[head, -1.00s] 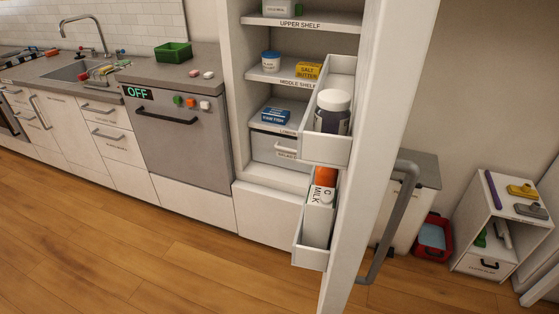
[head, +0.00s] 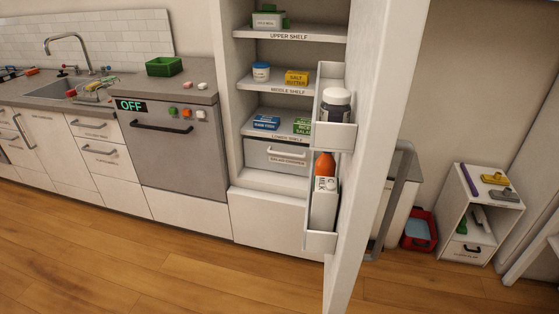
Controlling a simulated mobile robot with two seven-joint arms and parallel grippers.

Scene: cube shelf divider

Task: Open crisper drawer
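The crisper drawer (head: 276,157) is a light grey drawer with a bar handle and a label, at the bottom of the open fridge below the lower shelf. It looks shut, its front flush inside the cabinet. The fridge door (head: 368,150) stands open to the right of the drawer. Its upper door bin (head: 336,134) holds a dark jar with a white lid, and its lower door bin (head: 320,241) holds a milk carton and an orange-capped bottle. Neither of my grippers shows in the head view.
The lower shelf (head: 262,130) holds a blue box and a green box; the middle shelf (head: 262,85) holds a jar and a yellow butter box. The open door and its bins stand close to the drawer's right end. Wooden floor (head: 190,265) in front is clear.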

